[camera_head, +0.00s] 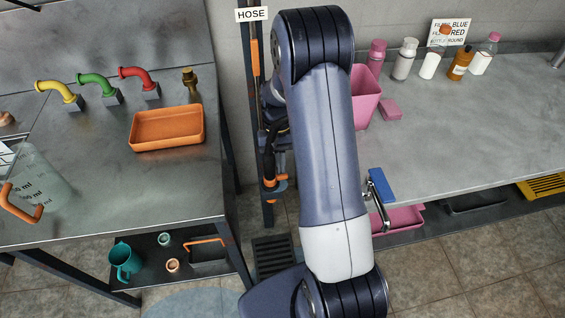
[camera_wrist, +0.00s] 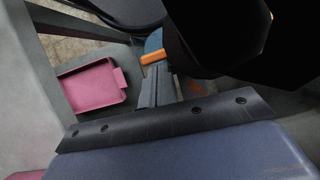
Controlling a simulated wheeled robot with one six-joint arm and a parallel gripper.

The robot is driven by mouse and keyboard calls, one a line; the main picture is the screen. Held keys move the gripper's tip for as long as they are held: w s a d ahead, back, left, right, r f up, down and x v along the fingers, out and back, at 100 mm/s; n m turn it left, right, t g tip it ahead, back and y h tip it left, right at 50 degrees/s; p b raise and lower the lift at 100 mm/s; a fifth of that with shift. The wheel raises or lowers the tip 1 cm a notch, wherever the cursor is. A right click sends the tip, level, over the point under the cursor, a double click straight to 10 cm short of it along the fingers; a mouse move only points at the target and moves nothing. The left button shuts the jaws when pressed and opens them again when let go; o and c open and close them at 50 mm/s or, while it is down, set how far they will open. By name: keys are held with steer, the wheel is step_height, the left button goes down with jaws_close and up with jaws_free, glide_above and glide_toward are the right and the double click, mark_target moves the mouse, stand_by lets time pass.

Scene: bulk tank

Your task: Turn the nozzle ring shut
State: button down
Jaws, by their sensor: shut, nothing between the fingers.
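The hose nozzle (camera_head: 270,165) hangs upright between the two benches under the HOSE sign. Near its lower end is a blue-grey ring (camera_head: 279,187) with an orange part. In the wrist view an orange tab (camera_wrist: 153,57) with a bit of blue ring behind it shows beside a large black shape, likely the nozzle. My gripper (camera_wrist: 157,80) is shut and empty, its fingertips close to the orange tab; I cannot tell whether they touch. In the head view my arm hides most of my gripper.
Left bench: coloured taps (camera_head: 137,80), an orange tray (camera_head: 167,128) and a clear jug (camera_head: 38,180). Right bench: a pink bin (camera_head: 365,97) and several bottles (camera_head: 404,60). A pink tray (camera_head: 399,219) sits low at right, also in the wrist view (camera_wrist: 92,87). A floor grate (camera_head: 272,255) lies below.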

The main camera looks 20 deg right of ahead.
steer(key=shift+a, duration=0.5)
step_height(320, 180, up, 9)
steer(key=c, duration=1.9)
jaws_free()
steer(key=shift+d+r, duration=0.1)
steer(key=shift+r, duration=0.6)
steer(key=shift+c, duration=0.2)
steer(key=o, duration=0.5)
step_height(320, 180, up, 6)
steer(key=p, duration=0.6)
steer(key=shift+f, duration=0.2)
steer(key=shift+c, duration=0.2)
steer(key=m+t+y+b, duration=0.3)
steer(key=m+t+b, duration=0.3)
steer(key=m, duration=1.2)
glide_toward(284, 176)
steer(key=shift+g, duration=0.4)
steer(key=x, duration=0.2)
steer(key=b+x, duration=0.1)
steer(key=x, duration=0.2)
steer(key=b+x, duration=0.1)
steer(key=x, duration=0.2)
steer(key=shift+w+f, duration=0.15)
steer(key=shift+w, duration=0.2)
jaws_close()
